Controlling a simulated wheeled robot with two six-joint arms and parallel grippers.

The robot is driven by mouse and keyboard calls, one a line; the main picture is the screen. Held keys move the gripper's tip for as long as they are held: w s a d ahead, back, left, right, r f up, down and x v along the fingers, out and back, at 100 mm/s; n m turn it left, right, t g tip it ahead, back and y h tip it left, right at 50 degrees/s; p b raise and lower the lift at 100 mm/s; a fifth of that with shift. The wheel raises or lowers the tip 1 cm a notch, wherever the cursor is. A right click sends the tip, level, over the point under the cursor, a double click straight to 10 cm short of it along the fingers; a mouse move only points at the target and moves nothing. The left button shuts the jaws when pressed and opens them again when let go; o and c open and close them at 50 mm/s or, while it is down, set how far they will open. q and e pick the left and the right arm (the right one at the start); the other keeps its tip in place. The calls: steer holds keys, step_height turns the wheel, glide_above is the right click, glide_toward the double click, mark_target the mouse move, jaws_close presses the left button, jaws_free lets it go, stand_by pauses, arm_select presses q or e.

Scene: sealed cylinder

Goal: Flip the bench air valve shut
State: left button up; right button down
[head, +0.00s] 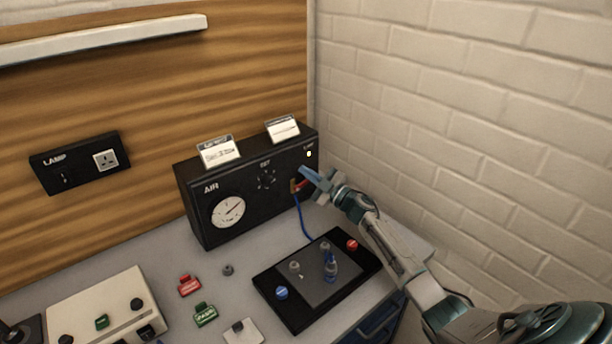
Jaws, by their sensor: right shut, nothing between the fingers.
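The bench air unit is a black box (251,221) marked AIR, standing against the wooden back panel. It has a round white gauge (228,212) on its left and a small dark knob (266,180) in the middle. At its right end is a brass fitting with a red lever (300,185), which I take as the air valve; a blue hose (303,220) runs down from it. My right gripper (309,176) is shut and empty, its blue fingertips right at the red lever. Whether they touch it, and the lever's exact angle, I cannot tell. My left gripper is out of view.
A black tray plate (264,284) with fittings lies in front of the unit. Red (190,285) and green (205,314) tags and a cream control box (105,309) are to the left. A white brick wall (470,110) closes the right side.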

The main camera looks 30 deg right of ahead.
steer(key=a+b+v, duration=0.1)
steer(key=b+v, duration=0.4)
steer(key=v, duration=0.4)
steer(key=shift+s+f, duration=0.3)
steer(key=shift+s, duration=0.3)
steer(key=shift+a, duration=0.1)
steer(key=shift+r, duration=0.1)
